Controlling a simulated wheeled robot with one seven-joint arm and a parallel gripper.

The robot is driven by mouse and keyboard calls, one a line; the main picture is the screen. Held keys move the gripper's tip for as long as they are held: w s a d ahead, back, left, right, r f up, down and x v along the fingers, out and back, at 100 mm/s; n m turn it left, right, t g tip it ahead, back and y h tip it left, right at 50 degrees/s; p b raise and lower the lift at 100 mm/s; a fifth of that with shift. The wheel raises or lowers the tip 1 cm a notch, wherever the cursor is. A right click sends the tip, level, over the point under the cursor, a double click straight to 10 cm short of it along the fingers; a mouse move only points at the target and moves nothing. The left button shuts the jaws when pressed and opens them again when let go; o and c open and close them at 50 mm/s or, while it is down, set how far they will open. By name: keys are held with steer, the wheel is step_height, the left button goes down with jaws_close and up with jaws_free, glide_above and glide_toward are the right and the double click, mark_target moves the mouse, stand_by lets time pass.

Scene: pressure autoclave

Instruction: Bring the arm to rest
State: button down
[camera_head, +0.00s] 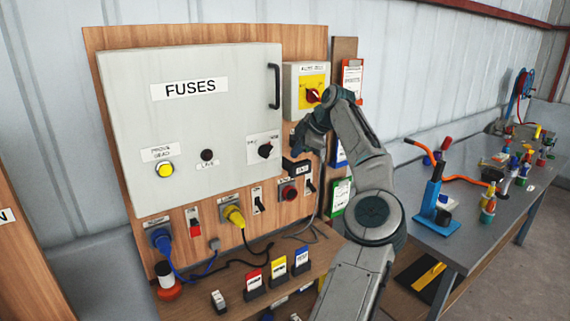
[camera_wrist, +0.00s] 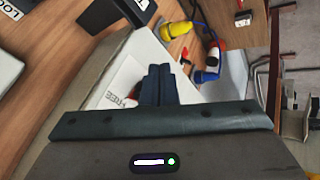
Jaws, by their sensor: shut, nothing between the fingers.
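My arm reaches up from the bottom of the head view and bends left toward the wall panel. My gripper (camera_head: 298,146) is at the right edge of the grey fuse box (camera_head: 200,120), below the yellow and red rotary switch (camera_head: 312,94). In the wrist view my gripper (camera_wrist: 158,72) has its fingers together, with nothing between them. A white corner of the fuse box (camera_wrist: 128,75) shows behind the fingers. I cannot tell whether the fingers touch anything.
Yellow plug (camera_head: 234,215) and blue plug (camera_head: 160,238) sit low on the wooden board (camera_head: 303,215). Red, yellow and blue tagged holders (camera_head: 278,268) stand on the shelf below. A workbench (camera_head: 455,240) with a blue and orange tool (camera_head: 432,200) stands to the right of my arm.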

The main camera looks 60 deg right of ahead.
steer(key=shift+s+d+r, duration=0.25)
steer(key=shift+s+r, duration=0.55)
steer(key=shift+r, duration=0.05)
